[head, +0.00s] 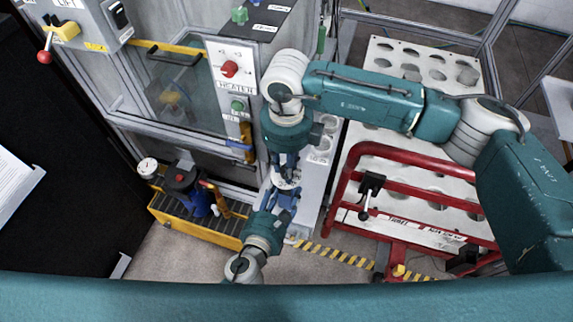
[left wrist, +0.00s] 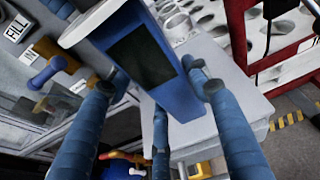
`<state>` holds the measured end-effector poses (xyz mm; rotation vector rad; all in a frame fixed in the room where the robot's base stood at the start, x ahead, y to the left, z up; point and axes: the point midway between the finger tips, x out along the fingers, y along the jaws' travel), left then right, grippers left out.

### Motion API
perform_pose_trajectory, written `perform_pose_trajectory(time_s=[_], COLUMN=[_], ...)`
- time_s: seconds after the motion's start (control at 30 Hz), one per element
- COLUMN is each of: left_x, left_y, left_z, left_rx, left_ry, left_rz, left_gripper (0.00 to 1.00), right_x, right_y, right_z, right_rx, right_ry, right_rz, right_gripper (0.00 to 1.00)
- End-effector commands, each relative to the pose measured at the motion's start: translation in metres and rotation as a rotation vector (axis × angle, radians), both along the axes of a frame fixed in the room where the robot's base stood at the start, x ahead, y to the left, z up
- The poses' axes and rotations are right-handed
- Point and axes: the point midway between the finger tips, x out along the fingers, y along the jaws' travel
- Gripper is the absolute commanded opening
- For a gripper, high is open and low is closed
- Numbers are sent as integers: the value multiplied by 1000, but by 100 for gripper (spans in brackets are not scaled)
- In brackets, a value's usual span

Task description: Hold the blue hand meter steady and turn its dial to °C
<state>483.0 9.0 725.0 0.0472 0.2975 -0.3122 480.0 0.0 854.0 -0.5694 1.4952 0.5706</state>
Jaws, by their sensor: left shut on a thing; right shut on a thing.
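The blue hand meter (left wrist: 183,95) shows large in the left wrist view, tilted, with a dark screen and a pale edge. My left gripper (left wrist: 160,88) has its blue fingers around the meter's sides and is shut on it. In the head view the left gripper (head: 281,196) comes up from below. My right gripper (head: 287,166) comes down from above and meets the meter there, its fingers shut at the dial end. The dial itself and its markings are hidden by the fingers, so its setting cannot be read.
A cabinet with a red-knobbed heater panel (head: 229,66) stands behind on the left. A yellow crate (head: 198,229) with a pump and gauge is low left. A red cart frame (head: 400,185) and white perforated plate (head: 430,60) are on the right. Striped floor tape (head: 335,255) lies below.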

Motion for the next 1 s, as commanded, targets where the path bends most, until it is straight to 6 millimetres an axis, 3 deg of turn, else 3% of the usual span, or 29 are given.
perform_pose_trajectory(time_s=[1.0], left_x=[0], left_y=[1], left_z=[-1], left_rx=[1], left_ry=[2], left_rz=[3], left_gripper=[9], right_x=[2], right_y=[-1], right_z=[1], right_rx=[-3], right_ry=[-2], right_rz=[956], right_gripper=[0])
